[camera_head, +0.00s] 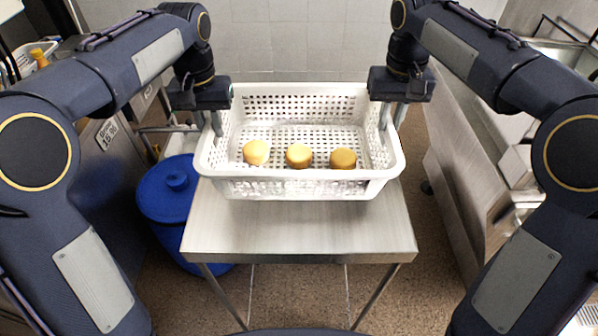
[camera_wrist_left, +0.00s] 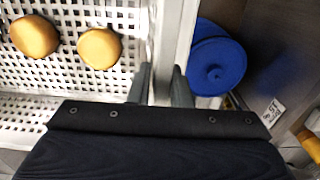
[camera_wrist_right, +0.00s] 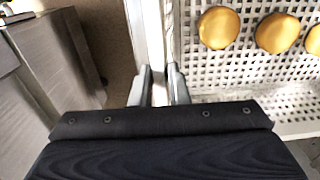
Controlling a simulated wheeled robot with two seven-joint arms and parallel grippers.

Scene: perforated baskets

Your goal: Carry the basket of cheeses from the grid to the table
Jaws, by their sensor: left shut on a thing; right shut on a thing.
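A white perforated basket (camera_head: 290,188) is over the far part of a small steel table (camera_head: 300,236); whether it touches the top I cannot tell. Three round yellow cheeses lie in it: left (camera_head: 256,152), middle (camera_head: 299,156) and right (camera_head: 343,159). My left gripper (camera_head: 217,124) is shut on the basket's left side rim, and in the left wrist view its fingers (camera_wrist_left: 160,85) straddle that rim. My right gripper (camera_head: 392,116) is shut on the right side rim, and in the right wrist view its fingers (camera_wrist_right: 158,85) straddle it. The basket looks level. I cannot make out the grid.
A blue lidded bin (camera_head: 168,192) stands on the floor left of the table. A steel counter (camera_head: 470,170) runs along the right, and steel units stand at the left. The near part of the tabletop is bare.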

